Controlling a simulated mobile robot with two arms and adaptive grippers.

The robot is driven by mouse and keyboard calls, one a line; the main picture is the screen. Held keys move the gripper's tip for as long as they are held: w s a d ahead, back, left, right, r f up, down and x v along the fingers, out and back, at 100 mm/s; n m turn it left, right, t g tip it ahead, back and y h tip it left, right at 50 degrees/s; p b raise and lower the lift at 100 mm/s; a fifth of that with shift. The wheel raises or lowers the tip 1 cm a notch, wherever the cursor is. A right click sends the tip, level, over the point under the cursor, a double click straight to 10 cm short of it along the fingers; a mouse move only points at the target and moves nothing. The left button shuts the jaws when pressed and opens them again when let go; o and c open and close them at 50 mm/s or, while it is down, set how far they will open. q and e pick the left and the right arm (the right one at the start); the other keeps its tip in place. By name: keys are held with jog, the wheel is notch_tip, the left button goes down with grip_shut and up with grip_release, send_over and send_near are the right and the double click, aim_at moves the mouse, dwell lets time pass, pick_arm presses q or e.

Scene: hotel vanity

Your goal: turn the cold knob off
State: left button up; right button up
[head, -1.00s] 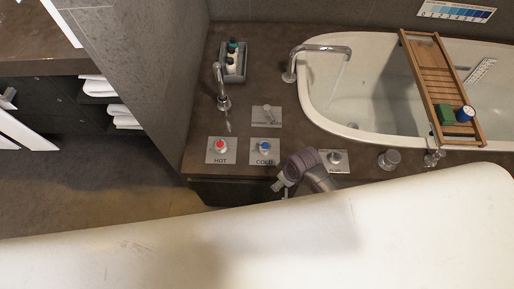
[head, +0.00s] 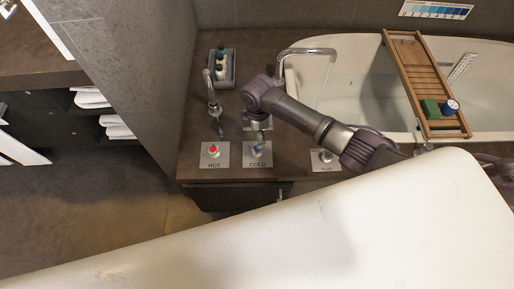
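The cold knob (head: 256,150), with blue on it, sits on a metal plate marked COLD on the brown counter. My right arm reaches in from the right, and its gripper (head: 259,141) points down at the cold knob from just behind it. The gripper partly covers the knob. Its fingers are small and dark here, so I cannot tell whether they are open or touching the knob. My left gripper is not in view.
The red hot knob (head: 213,150) is just left of the cold plate. A small faucet (head: 211,92) and a bottle tray (head: 222,69) stand behind. A plate marked PLUG (head: 325,167) lies right. The bathtub (head: 350,60) carries a wooden caddy (head: 408,62).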

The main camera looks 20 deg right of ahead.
aim_at(257, 151)
notch_tip(257, 151, down, 10)
jog(key=shift+f+b, duration=0.15)
jog(key=shift+b, duration=0.75)
jog(key=c, duration=1.1)
jog(key=shift+c, duration=0.2)
